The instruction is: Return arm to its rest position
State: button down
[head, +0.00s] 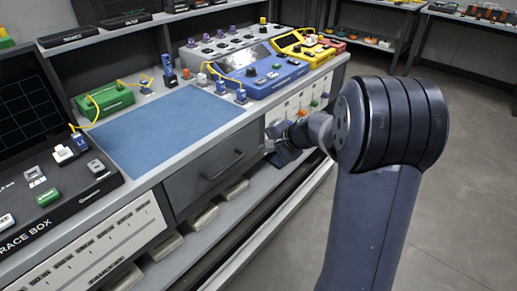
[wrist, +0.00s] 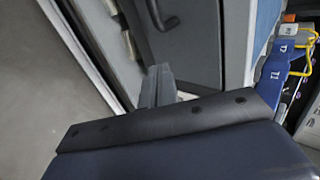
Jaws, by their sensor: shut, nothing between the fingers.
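My arm shows in the head view at the right, folded in front of the workbench. My gripper (head: 281,157) is small there, by the bench front to the right of the drawer (head: 213,165). It also shows in the wrist view (wrist: 158,72), where its fingers are together with nothing between them. The drawer's handle shows beyond the fingers in the wrist view. Whether the gripper touches the bench front cannot be told.
A blue mat (head: 168,128) lies bare on the worktop. Around it are a green box (head: 104,100), a blue device (head: 262,76), a yellow device (head: 303,48) and a black trace box (head: 62,190). A lower shelf (head: 228,222) runs beneath. The grey floor (head: 475,150) at right is clear.

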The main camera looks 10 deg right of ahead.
jog(key=v, duration=0.5)
jog(key=shift+s+d+r+p, duration=0.1)
jog(key=shift+s+p, duration=0.05)
jog(key=shift+p, duration=0.25)
